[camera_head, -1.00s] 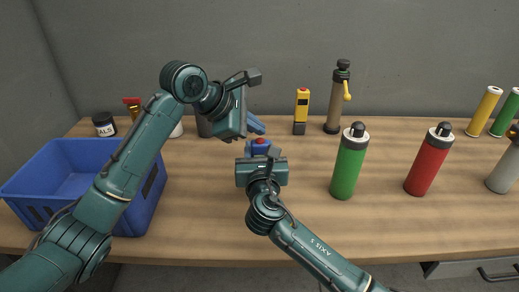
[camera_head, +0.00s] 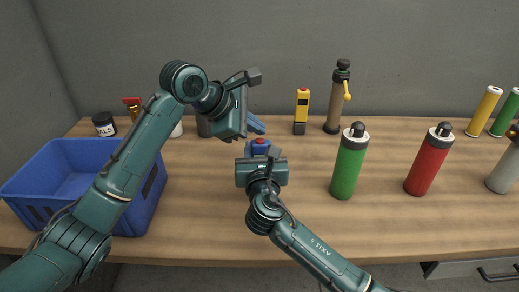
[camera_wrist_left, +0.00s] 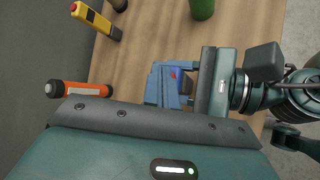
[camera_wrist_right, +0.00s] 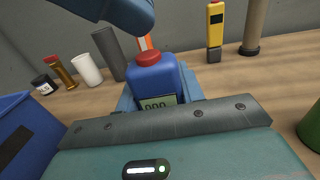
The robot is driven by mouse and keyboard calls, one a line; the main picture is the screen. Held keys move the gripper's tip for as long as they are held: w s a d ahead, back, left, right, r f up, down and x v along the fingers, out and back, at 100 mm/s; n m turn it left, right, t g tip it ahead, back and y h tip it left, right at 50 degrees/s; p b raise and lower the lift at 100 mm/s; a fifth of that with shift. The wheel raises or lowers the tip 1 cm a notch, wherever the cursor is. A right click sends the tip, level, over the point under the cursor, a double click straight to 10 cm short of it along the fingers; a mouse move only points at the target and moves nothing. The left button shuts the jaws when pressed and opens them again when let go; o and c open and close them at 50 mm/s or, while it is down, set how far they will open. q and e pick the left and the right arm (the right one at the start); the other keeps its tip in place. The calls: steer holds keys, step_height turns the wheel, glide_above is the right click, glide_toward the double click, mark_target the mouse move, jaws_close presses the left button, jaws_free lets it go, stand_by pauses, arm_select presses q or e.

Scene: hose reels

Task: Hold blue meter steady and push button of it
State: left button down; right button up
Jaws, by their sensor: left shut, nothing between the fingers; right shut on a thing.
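The blue meter (camera_wrist_right: 155,84) stands upright in the right wrist view, with a red button (camera_wrist_right: 148,59) on top and a display, partly hidden, on its front. My right gripper (camera_wrist_right: 158,102) is shut on the meter, with its blue fingers at either side. In the head view the meter (camera_head: 260,150) shows just beyond the right gripper's palm. My left gripper (camera_head: 257,125) is shut and empty. In the right wrist view its fingers hang above the button, with a small gap between. In the left wrist view the meter (camera_wrist_left: 181,75) is partly hidden by blue fingers.
A blue crate (camera_head: 150,205) stands at the left. A green bottle (camera_head: 349,165) and a red bottle (camera_head: 426,165) stand to the right. A yellow device (camera_head: 301,110) and a tan cylinder (camera_head: 334,108) stand behind. An orange flashlight (camera_wrist_left: 82,90) also shows. The front middle table is clear.

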mark_target(255, 143)
arm_select(q)
steer(key=shift+f, duration=0.1)
stand_by(0.5)
steer(key=shift+f, duration=0.35)
steer(key=shift+f, duration=0.15)
stand_by(0.3)
steer(key=shift+r, duration=0.55)
steer(key=shift+r, duration=0.1)
step_height(255, 143, up, 6)
steer(key=shift+f, duration=0.1)
stand_by(0.6)
